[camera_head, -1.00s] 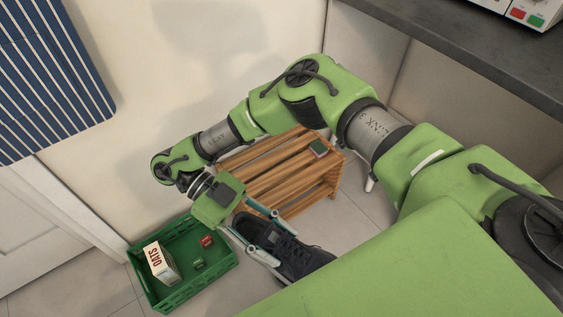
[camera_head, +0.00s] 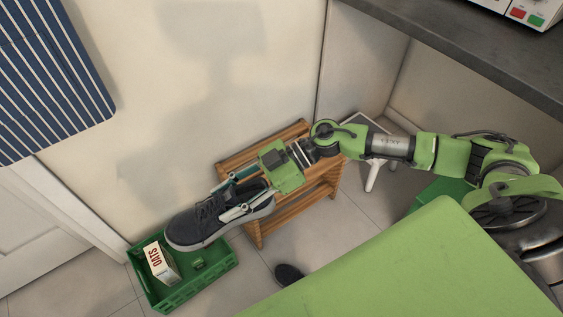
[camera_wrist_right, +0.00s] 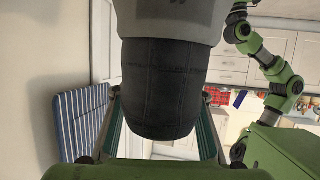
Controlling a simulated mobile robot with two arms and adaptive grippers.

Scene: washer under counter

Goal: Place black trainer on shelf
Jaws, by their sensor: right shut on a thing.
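The black trainer (camera_head: 214,218) is held in my right gripper (camera_head: 240,198), up in the air at the left end of the wooden slatted shelf (camera_head: 321,190). Its toe points left, over the green crate. In the right wrist view the trainer (camera_wrist_right: 160,85) fills the middle, between the two fingers. The shelf stands against the wall; my gripper and forearm hide much of its top. A second dark shoe (camera_head: 288,274) lies on the floor in front of the shelf, partly cut off by my green body. My left gripper is not in view.
A green crate (camera_head: 190,291) with an oats box (camera_head: 161,262) and a small green item (camera_head: 198,264) stands on the floor left of the shelf. A white-legged stool (camera_head: 372,172) stands right of the shelf. A dark counter (camera_head: 470,62) overhangs at the upper right.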

